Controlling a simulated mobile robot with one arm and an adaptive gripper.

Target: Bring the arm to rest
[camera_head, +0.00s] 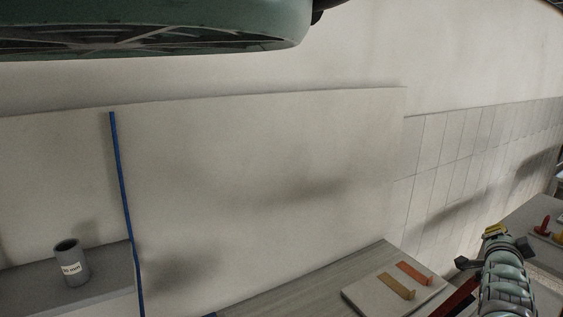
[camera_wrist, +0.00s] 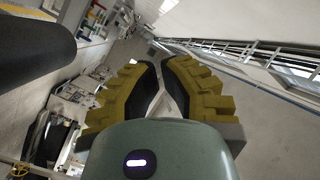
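My gripper (camera_wrist: 161,76) shows in the wrist view, with stepped yellow fingers and dark inner pads. The fingers curve in and come together, with nothing seen between them. Beyond them lies a grey floor, well away from the fingers. In the head view a ribbed teal part with a yellow top (camera_head: 495,231) shows at the lower right; I cannot tell whether it is part of my arm.
In the head view a grey cup (camera_head: 70,263) with a label stands on a grey shelf (camera_head: 95,290). A pale board (camera_head: 372,298) holds orange and tan strips. A blue strip (camera_head: 122,190) runs down the pale wall. The wrist view shows a railing (camera_wrist: 240,55) at right and equipment at left.

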